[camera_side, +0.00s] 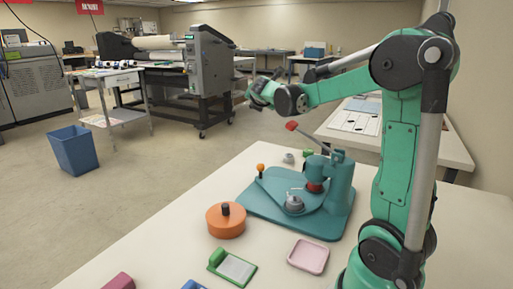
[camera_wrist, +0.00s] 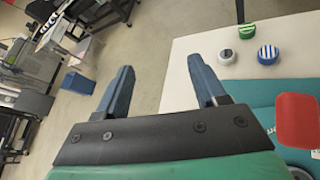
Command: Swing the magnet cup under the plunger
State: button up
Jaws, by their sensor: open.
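A teal press (camera_side: 342,185) stands on a flat teal base plate (camera_side: 262,212) on the white table. Its dark red plunger (camera_side: 315,186) hangs above the plate. A grey round cup (camera_side: 294,203), apparently the magnet cup, sits in front and to the left of the plunger, not under it. A small post with an orange knob (camera_side: 261,167) stands at the plate's left side. The press lever ends in a red knob (camera_side: 292,126), also large at the right of the wrist view (camera_wrist: 297,121). My gripper (camera_side: 262,93) is open and empty, above the red knob and left of it; its fingers show in the wrist view (camera_wrist: 161,85).
A blue bin (camera_side: 73,150) stands on the floor.

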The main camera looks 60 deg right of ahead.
notch_tip(320, 180, down, 8)
jog(key=w+m+g+y, duration=0.1)
jog(key=m+g+y, duration=0.3)
jog(key=m, duration=0.5)
jog(key=m+g+y, duration=0.2)
jog(key=m+y, duration=0.2)
jog(key=m, duration=0.5)
send_over(260, 164)
jog(key=a, duration=0.2)
notch_tip(260, 164, down, 6)
jog(key=shift+f, duration=0.1)
jog(key=shift+x, duration=2.55)
jog(key=shift+s, duration=0.1)
grip_shut()
